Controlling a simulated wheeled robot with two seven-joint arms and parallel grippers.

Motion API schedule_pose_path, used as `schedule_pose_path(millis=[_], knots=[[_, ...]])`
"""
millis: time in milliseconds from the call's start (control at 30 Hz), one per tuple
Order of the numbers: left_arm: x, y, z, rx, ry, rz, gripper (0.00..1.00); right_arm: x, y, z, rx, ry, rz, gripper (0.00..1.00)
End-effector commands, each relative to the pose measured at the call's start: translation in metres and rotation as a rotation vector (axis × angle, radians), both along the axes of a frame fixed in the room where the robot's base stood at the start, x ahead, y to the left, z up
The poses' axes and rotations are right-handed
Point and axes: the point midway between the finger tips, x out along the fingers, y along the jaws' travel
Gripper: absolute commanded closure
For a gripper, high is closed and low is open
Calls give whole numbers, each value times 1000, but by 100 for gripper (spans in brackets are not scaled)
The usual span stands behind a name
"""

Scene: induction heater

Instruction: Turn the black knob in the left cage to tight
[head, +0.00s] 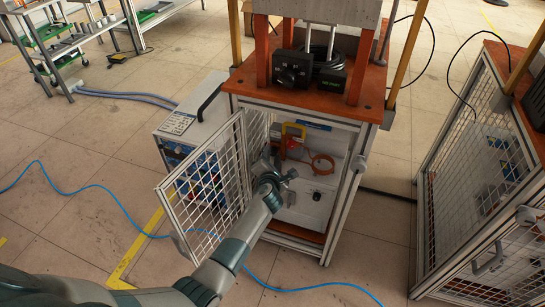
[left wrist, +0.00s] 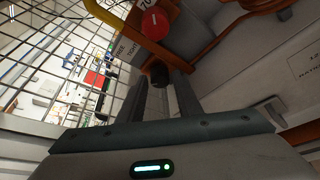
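The left cage's mesh door (head: 203,195) stands open, and my left arm reaches in past it. My left gripper (head: 283,176) is inside the cage, in front of the white inner panel. In the left wrist view a small dark knob (left wrist: 160,74) shows at the fingertips of my left gripper (left wrist: 168,84), below a red round part (left wrist: 154,23). The fingers are apart; I see no clear contact with the knob. In the head view the gripper hides this knob. My right gripper is not in view.
A yellow handle (head: 294,130) and an orange ring (head: 322,164) are near the gripper in the cage. A small black part (head: 318,196) sits on the panel to the right. A second mesh cage (head: 470,185) stands at right. A blue hose (head: 90,187) crosses the floor.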

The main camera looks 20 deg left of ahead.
Motion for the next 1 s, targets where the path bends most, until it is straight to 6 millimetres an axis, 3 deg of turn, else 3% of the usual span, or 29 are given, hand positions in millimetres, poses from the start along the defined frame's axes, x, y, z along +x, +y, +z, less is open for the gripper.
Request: schedule_pose_path(millis=[33, 100, 567, 1000], knots=[[0, 0, 0, 0, 0, 0, 81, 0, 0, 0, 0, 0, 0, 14], [0, 0, 0, 0, 0, 0, 98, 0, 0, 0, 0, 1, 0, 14], [-1, -1, -2, 53, 0, 0, 99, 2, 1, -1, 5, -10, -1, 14], [-1, -4, -7, 347, -9, -1, 98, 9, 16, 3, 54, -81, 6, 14]])
